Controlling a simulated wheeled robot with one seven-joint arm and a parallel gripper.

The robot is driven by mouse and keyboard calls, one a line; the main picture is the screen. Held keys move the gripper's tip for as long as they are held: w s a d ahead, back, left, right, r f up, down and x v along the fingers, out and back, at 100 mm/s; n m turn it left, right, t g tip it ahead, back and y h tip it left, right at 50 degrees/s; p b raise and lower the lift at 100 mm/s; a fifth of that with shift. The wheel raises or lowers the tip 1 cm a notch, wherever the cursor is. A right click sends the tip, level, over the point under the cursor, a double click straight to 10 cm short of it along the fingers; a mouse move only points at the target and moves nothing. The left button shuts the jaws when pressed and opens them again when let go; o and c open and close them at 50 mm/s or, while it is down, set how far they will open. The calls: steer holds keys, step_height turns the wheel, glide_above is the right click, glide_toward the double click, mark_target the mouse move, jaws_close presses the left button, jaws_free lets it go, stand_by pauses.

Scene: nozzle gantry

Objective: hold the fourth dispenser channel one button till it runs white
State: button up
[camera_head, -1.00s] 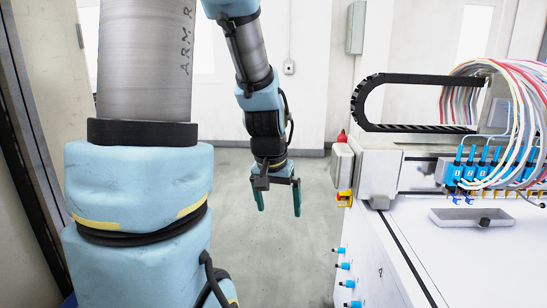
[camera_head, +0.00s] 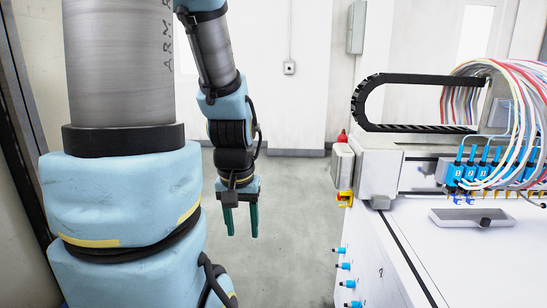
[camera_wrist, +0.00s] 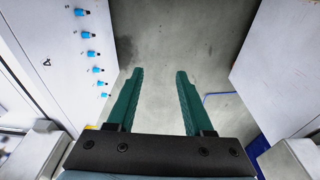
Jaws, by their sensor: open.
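My gripper (camera_head: 242,236) hangs low over the floor, left of the white machine, pointing down. Its two green fingers are apart with nothing between them, as the wrist view (camera_wrist: 160,72) also shows. A row of blue dispensers (camera_head: 480,174) sits on the gantry at the right of the head view, with coloured tubes looping into their tops. The gripper is well apart from them. Their channel buttons and markings are too small to tell, and tubes hide part of the row.
The white cabinet (camera_head: 378,262) carries several blue fittings (camera_head: 343,266) on its side, also in the wrist view (camera_wrist: 87,35). A grey tray (camera_head: 448,217) lies on its top under the dispensers. A black cable chain (camera_head: 420,78) arches behind. Open floor (camera_head: 290,200) lies around my gripper.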

jaws_close()
stand_by(1.1)
